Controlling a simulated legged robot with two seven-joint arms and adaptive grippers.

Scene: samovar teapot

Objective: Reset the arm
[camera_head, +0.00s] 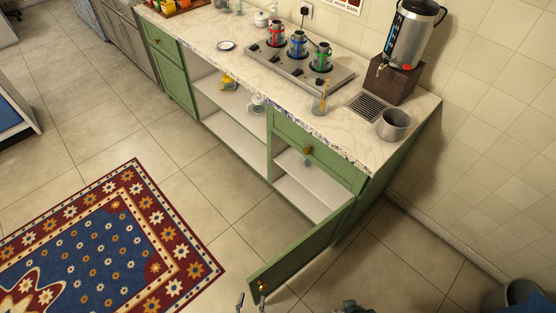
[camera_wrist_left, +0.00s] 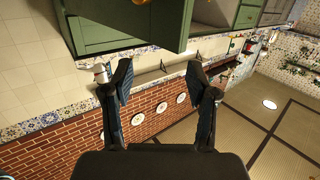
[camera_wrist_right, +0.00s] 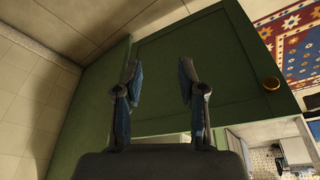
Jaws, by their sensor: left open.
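My left gripper (camera_head: 251,302) shows only as fingertips at the bottom edge of the head view, close to the knob of the open green cabinet door (camera_head: 305,245). In the left wrist view its fingers (camera_wrist_left: 160,82) are spread with nothing between them. In the head view only a dark piece, probably of the right gripper, shows at the bottom edge.
A marble counter (camera_head: 215,28) holds a stove (camera_head: 290,70) with several coloured teapots, a samovar (camera_head: 410,40) on a brown block, a glass (camera_head: 319,104) and a metal pot (camera_head: 393,124). Open shelves (camera_head: 235,135) hold a yellow item. A patterned rug (camera_head: 100,250) lies left. A bin (camera_head: 520,295) stands bottom right.

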